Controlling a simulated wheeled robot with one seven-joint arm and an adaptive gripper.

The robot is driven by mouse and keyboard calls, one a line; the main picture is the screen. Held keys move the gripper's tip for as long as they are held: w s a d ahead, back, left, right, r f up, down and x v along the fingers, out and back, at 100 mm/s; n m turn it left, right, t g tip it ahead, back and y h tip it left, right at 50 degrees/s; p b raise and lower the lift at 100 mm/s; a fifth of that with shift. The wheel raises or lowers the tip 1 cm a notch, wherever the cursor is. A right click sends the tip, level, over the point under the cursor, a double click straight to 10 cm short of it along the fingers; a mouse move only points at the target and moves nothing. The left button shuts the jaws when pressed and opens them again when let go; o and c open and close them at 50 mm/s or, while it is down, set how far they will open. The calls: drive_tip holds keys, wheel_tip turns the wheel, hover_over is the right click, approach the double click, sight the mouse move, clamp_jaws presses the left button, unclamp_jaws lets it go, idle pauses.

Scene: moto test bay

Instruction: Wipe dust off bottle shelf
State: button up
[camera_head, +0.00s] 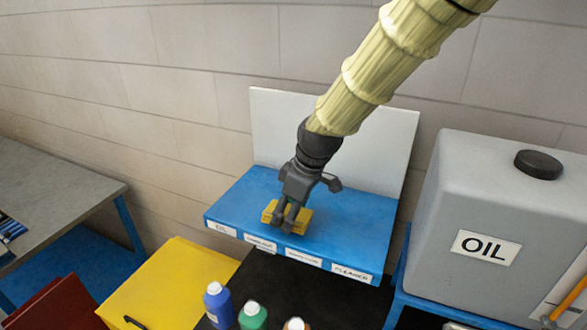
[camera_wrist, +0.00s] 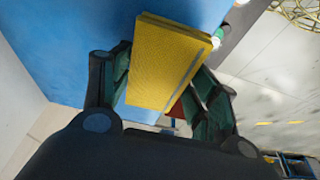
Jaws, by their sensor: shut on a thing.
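The bottle shelf (camera_head: 345,222) is a blue board with a pale back panel and white labels along its front edge; one label reads CLEANER. My gripper (camera_head: 285,220) reaches down over the left-middle of the shelf, shut on a yellow sponge (camera_head: 304,214). The sponge appears to be at the shelf surface, but I cannot tell if it touches. In the wrist view the sponge (camera_wrist: 160,62) sits between both fingers, with the blue shelf (camera_wrist: 75,45) behind it. I cannot make out any dust on the shelf.
Blue (camera_head: 218,304), green (camera_head: 252,317) and white-capped (camera_head: 296,324) bottles stand in front, below the shelf, on a black surface (camera_head: 320,298). A large grey OIL tank (camera_head: 510,205) stands at the right. A yellow surface (camera_head: 170,285) lies front left. The shelf top holds no bottles.

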drive_tip(key=shift+r, duration=2.7)
